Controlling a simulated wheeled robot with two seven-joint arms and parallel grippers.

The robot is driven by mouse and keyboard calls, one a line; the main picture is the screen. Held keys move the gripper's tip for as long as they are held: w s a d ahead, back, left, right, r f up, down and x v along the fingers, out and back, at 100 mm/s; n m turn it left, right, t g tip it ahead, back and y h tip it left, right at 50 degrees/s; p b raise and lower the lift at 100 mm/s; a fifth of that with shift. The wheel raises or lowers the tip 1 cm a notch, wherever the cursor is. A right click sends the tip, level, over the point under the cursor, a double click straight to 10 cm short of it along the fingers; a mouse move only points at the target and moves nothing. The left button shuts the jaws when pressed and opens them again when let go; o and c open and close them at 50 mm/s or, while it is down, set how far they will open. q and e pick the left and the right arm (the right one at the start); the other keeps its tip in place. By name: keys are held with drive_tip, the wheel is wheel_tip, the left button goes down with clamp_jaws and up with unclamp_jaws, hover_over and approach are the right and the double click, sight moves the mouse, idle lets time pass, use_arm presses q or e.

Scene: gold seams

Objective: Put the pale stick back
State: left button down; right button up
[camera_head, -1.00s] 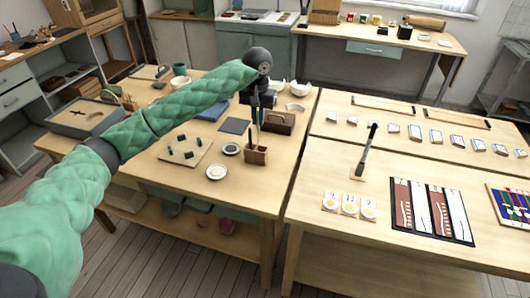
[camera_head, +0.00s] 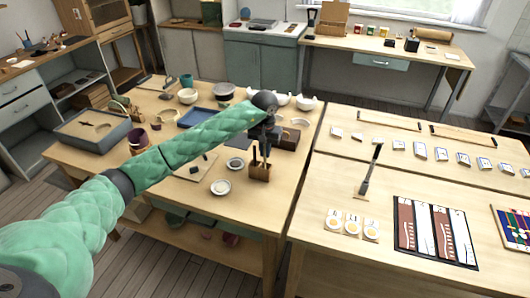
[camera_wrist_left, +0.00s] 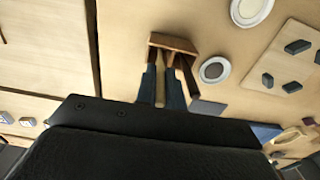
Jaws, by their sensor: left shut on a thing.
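The small wooden holder (camera_head: 260,173) stands near the right front edge of the middle table, with dark sticks in it. My left gripper (camera_head: 266,148) is right above it, pointing down. In the left wrist view, the gripper's fingers (camera_wrist_left: 162,88) are shut on the pale stick (camera_wrist_left: 160,82), whose far end reaches the holder (camera_wrist_left: 176,43). I cannot tell how deep the stick's end is in the holder. A dark brown stick (camera_wrist_left: 189,76) stands beside it. My right gripper is not in view.
Two small round dishes, a white one (camera_head: 221,187) and a dark one (camera_head: 235,163), sit left of the holder. The right table (camera_head: 325,185) holds cards and a brush, across a narrow gap.

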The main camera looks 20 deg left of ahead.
sight(265, 159)
use_arm(q)
drive_tip(key=shift+w+f, duration=0.1)
drive_tip(key=shift+f, duration=0.9)
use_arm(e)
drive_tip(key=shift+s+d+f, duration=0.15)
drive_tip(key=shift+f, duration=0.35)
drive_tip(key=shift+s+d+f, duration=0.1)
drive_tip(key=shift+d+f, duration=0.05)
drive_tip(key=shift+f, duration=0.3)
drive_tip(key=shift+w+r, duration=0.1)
use_arm(q)
drive_tip(key=shift+f, duration=0.1)
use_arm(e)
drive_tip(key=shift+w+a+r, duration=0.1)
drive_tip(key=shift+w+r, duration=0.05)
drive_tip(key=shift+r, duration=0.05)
use_arm(q)
drive_tip(key=c, duration=1.5)
unclamp_jaws()
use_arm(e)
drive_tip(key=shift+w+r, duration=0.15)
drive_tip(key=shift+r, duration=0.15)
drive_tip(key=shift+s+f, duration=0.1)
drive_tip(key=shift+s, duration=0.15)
